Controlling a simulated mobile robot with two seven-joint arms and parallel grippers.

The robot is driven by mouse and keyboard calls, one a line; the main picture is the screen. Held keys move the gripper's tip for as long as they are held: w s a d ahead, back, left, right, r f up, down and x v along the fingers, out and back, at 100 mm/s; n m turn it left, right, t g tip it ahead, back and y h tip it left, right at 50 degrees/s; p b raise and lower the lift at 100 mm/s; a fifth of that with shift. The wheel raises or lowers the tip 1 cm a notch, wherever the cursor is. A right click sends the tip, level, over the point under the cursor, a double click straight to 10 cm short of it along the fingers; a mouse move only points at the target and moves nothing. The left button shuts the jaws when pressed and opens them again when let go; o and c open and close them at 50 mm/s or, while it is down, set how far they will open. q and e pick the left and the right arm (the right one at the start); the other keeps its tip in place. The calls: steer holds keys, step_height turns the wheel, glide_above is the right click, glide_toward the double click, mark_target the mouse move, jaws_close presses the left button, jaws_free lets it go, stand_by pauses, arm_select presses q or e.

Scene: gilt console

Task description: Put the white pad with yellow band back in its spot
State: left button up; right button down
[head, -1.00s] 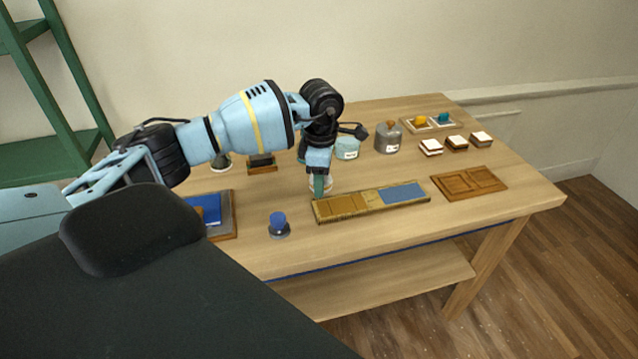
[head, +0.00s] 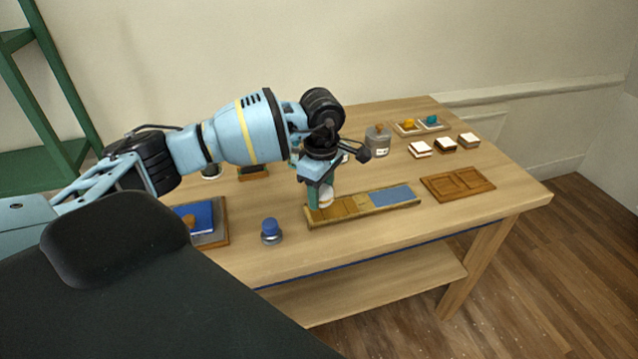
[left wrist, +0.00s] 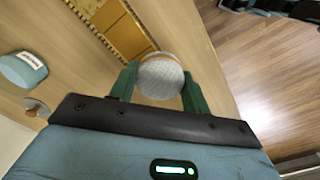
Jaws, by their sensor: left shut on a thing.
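The white pad with a yellow band (head: 327,196) is between the fingers of my left gripper (head: 319,194), which is shut on it. In the left wrist view the pad (left wrist: 160,76) shows as a pale round face with an orange-yellow edge between the green fingers. In the head view the pad is over the left end of a long gilt tray (head: 355,214). The tray has yellowish compartments at left and a blue section (head: 391,195) at right. Whether the pad touches the tray, I cannot tell. The fingers hide part of the tray's left end. My right gripper is not in view.
A blue-topped bottle (head: 271,231) stands left of the gilt tray, beside a blue board (head: 200,217). A brown wooden tray (head: 458,183) lies to the right. A grey jar (head: 377,139) and several small blocks stand behind. The table front is clear.

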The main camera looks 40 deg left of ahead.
arm_select(q)
steer(key=s+d+m, duration=1.1)
steer(key=m, duration=0.8)
steer(key=shift+s+d+r, duration=0.2)
steer(key=shift+d+r, duration=0.15)
